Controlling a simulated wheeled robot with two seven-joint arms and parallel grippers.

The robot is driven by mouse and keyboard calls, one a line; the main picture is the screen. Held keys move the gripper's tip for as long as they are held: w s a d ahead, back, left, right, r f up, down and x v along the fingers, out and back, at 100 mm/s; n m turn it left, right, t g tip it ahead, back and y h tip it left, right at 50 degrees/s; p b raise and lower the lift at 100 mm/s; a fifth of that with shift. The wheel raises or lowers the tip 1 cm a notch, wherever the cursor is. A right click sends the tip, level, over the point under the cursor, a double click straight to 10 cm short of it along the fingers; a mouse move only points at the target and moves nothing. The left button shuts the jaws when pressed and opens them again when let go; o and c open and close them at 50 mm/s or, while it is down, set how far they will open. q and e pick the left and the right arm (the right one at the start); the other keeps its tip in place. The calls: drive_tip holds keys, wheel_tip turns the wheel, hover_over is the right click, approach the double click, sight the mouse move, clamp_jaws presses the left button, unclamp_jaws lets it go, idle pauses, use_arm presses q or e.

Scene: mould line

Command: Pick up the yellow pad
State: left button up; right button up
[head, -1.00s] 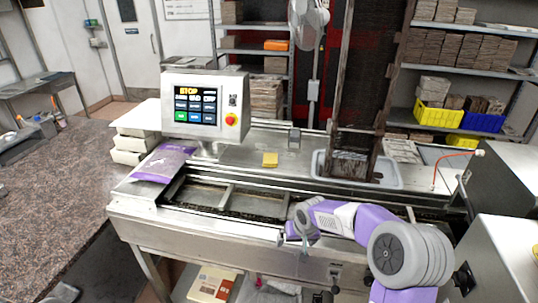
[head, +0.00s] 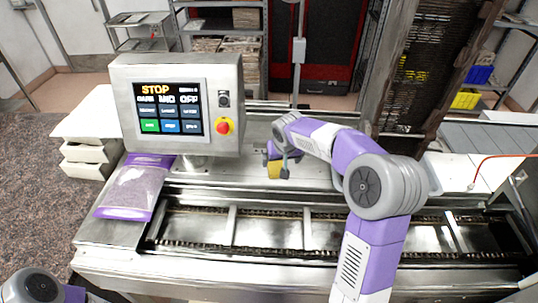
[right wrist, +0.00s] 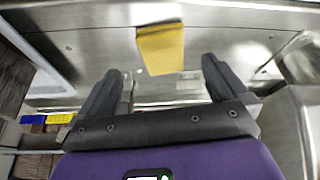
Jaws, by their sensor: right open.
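The yellow pad (head: 274,170) lies on the steel deck behind the conveyor trough, partly covered by my right gripper in the head view. In the right wrist view the yellow pad (right wrist: 161,50) lies flat and whole, just beyond the fingertips. My right gripper (head: 281,163) is at the pad in the head view. In the right wrist view its two dark fingers (right wrist: 160,70) stand wide apart with nothing between them. Only a piece of my left arm shows at the lower left; its gripper is out of view.
A control panel (head: 178,106) with a red button stands left of the pad. A purple-and-clear bag (head: 137,188) lies at the deck's left end. The chain conveyor (head: 270,228) runs along the front. A tall dark rack (head: 424,85) stands at the right.

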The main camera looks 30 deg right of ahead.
sight(277, 167)
drive_tip(key=p+x, duration=0.1)
drive_tip(key=x, duration=0.6)
drive_tip(key=shift+w, duration=0.2)
drive_tip(key=shift+a, duration=0.1)
drive_tip(key=shift+c, duration=0.3)
drive_tip(key=c, duration=1)
drive_tip(key=shift+c, duration=0.2)
drive_tip(key=shift+r, duration=0.1)
wheel_tip(277, 167, up, 10)
